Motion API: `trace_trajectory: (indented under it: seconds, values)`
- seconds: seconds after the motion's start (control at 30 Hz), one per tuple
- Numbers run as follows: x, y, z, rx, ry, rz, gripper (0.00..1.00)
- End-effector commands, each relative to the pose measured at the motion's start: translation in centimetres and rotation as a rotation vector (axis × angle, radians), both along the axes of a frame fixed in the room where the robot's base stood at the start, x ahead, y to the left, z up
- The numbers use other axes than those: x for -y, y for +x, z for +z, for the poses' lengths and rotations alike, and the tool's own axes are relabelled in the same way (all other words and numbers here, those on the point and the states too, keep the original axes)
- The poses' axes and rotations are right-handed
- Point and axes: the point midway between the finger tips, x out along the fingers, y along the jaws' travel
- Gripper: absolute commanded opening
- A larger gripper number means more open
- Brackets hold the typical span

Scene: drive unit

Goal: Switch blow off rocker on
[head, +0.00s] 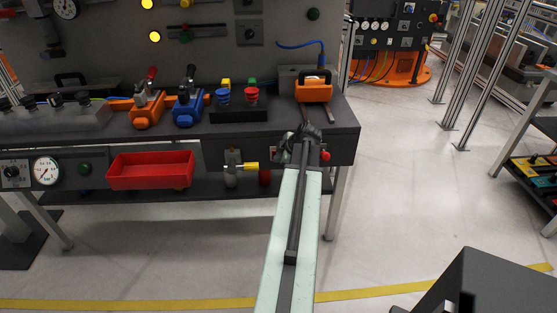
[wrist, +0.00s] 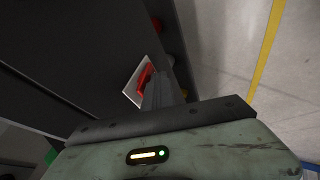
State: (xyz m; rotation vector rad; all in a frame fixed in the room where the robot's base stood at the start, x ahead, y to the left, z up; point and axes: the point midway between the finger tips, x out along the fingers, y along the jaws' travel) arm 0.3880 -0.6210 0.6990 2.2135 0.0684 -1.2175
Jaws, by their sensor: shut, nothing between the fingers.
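A red rocker (wrist: 146,77) in a pale square plate shows in the wrist view, set in a dark panel. No label is readable, so I cannot tell that it is the blow off one. My gripper (wrist: 154,86) is shut, with its tips in front of the rocker and overlapping its lower right part; whether they touch it I cannot tell. The tips hide part of the rocker, so its position is unclear. In the head view my gripper (head: 303,132) is at the right front of the bench, and my own arm hides the rocker there.
A small red knob (head: 325,156) sits just right of my gripper on the bench front. The dark bench top (head: 232,131) holds an orange block (head: 314,92) and several clamps. A red bin (head: 150,170) hangs left.

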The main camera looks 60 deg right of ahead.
Motion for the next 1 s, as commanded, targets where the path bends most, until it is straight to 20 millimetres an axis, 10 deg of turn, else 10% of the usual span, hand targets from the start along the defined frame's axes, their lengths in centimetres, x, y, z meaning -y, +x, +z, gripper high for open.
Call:
trace_trajectory:
  seconds: [0.63,1.0]
  values:
    - [0.2,-0.4,1.4,0.003,-0.004,-0.009,0.0]
    - [-3.7,-2.8,4.2,0.001,-0.001,-0.005,0.0]
